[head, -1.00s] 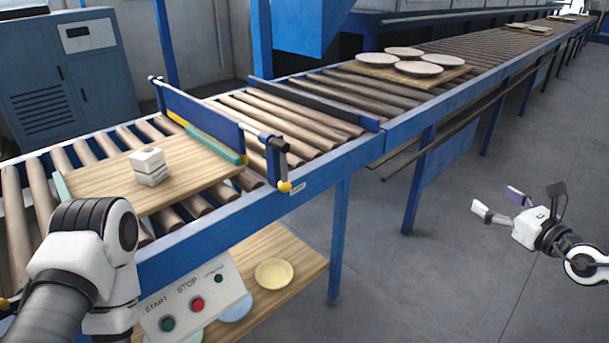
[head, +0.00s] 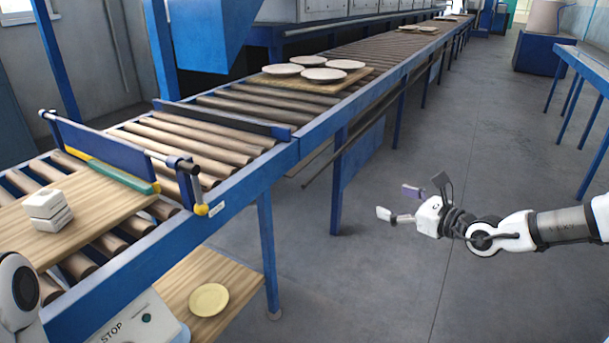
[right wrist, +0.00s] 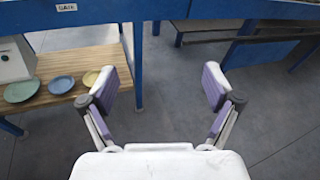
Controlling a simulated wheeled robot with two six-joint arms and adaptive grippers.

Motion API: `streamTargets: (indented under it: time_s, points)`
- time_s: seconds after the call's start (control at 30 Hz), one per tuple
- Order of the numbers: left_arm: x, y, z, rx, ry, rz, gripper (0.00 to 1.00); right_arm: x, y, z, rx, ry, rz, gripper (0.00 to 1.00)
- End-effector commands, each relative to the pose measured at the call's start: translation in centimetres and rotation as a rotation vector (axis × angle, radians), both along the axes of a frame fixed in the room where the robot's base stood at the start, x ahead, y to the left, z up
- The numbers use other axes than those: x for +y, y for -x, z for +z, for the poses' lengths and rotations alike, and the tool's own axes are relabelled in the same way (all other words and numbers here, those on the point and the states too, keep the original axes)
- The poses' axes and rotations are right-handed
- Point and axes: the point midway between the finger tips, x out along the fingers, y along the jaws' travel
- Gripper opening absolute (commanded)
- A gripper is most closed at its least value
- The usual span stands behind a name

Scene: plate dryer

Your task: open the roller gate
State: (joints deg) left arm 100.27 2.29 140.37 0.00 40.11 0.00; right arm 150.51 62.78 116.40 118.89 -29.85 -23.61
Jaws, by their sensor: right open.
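My right gripper (head: 398,203) is open and empty over the floor, to the right of the conveyor and apart from the gate. Its two purple-padded fingers (right wrist: 160,90) stand wide apart in the right wrist view. The gate is not seen there. My left gripper is not in view; only part of my left arm shows.
A second blue bar (head: 222,118) crosses the rollers further on. A board (head: 345,85) with several plates lies beyond it. White blocks (head: 47,212) sit on the near board. A lower shelf holds a yellow plate (head: 208,299), beside a control box (head: 145,325). The floor around my right gripper is clear.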

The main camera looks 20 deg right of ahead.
Motion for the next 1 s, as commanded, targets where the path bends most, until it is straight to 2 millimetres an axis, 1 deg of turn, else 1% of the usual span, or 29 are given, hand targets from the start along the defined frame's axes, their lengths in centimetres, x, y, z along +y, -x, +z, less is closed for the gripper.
streamTargets:
  time_s: [0.03,0.07,0.1,0.17,0.2,0.27,0.3,0.37,0.4,0.47,0.5,0.53,0.6,0.7,0.77,0.93,0.97,1.0]
  points:
    - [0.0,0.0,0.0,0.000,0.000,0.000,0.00,3.2,1.4,-3.3,0.087,0.114,0.126,0.89]
    - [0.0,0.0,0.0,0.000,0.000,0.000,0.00,5.2,2.7,-5.6,0.147,0.196,0.215,0.89]
    - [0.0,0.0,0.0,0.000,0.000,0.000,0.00,7.5,5.0,-9.0,0.234,0.316,0.346,0.89]
    - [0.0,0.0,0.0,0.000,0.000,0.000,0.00,10.2,9.5,-14.6,0.372,0.521,0.566,0.89]
    - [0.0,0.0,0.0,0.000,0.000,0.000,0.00,11.1,13.1,-18.3,0.460,0.671,0.724,0.89]
    - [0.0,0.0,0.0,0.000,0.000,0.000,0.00,11.2,18.7,-23.1,0.567,0.919,0.980,0.89]
    - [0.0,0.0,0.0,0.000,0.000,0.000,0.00,10.7,22.0,-25.6,0.603,1.085,1.150,0.89]
    - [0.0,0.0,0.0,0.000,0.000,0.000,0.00,9.9,25.8,-28.3,0.590,1.320,1.397,0.89]
    - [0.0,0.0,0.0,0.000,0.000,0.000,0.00,9.7,27.5,-29.7,0.534,1.457,1.547,0.89]
    - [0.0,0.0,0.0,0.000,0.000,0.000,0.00,10.3,29.4,-31.3,0.395,1.616,1.737,0.89]
    - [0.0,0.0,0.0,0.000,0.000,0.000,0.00,11.2,30.4,-32.1,0.281,1.688,1.836,0.89]
    - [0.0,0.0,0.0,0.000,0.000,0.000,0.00,12.0,31.0,-32.6,0.194,1.725,1.894,0.89]
    - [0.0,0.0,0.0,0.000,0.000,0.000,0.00,13.9,32.3,-33.5,0.013,1.772,1.984,0.89]
    - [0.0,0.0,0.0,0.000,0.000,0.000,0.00,15.6,33.3,-34.0,-0.138,1.784,2.036,0.89]
    - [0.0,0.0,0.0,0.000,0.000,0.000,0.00,16.0,33.5,-34.1,-0.168,1.786,2.040,0.89]
    - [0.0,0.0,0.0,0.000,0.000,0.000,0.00,16.0,33.4,-34.1,-0.169,1.788,2.038,0.89]
    - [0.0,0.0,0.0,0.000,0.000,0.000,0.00,16.0,33.4,-34.1,-0.169,1.787,2.038,0.86]
    - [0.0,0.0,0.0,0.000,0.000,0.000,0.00,16.0,33.4,-34.1,-0.169,1.787,2.038,0.71]
